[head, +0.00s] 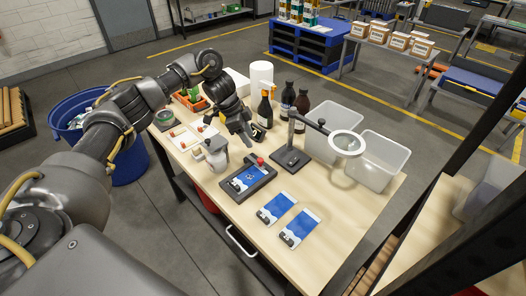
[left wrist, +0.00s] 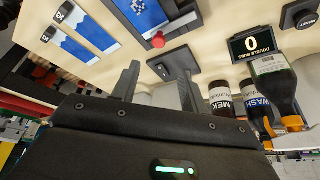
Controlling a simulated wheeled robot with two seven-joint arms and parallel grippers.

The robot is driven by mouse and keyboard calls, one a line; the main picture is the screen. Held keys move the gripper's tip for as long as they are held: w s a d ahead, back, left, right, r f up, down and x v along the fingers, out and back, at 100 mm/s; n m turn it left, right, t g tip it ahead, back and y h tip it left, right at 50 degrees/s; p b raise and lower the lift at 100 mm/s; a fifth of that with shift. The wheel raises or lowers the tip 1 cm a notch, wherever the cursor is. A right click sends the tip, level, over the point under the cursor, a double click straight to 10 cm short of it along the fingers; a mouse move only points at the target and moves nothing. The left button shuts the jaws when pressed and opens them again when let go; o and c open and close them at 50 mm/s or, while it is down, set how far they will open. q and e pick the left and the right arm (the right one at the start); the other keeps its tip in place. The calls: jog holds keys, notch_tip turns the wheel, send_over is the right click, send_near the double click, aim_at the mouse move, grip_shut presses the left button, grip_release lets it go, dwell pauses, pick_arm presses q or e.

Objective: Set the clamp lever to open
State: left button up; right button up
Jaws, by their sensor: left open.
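A dark clamp fixture (head: 267,184) holds a blue-and-white printed panel (head: 246,178) near the front of the wooden table. A red knob (head: 260,161), seemingly the end of the clamp lever, stands at the fixture's back edge. The knob also shows in the left wrist view (left wrist: 157,40), beyond my fingertips and apart from them. The lever's arm is too small to make out. My left gripper (head: 246,133) is open and empty above the table, behind the knob. Its two spread fingers show in the left wrist view (left wrist: 156,75). My right gripper is out of view.
Dark bottles (head: 287,101) stand behind the fixture. A magnifier lamp (head: 346,142) on a dark base is at right, near clear bins (head: 384,160). Two printed cards (head: 277,208) lie in front right.

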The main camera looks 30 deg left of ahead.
aim_at(260, 159)
pick_arm(q)
jog(key=p+x, duration=0.1)
jog(key=x, duration=0.3)
jog(key=p+x, duration=0.1)
jog(key=x, duration=0.3)
jog(key=shift+s+d+f, duration=0.1)
jog(key=shift+s+f, duration=0.05)
jog(key=shift+f, duration=0.3)
jog(key=shift+d+f, duration=0.1)
jog(key=shift+f, duration=0.25)
jog(key=shift+d+f, duration=0.1)
jog(key=shift+f, duration=0.3)
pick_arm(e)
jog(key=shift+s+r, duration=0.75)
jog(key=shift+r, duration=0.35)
pick_arm(q)
jog(key=shift+c, duration=0.3)
grip_shut()
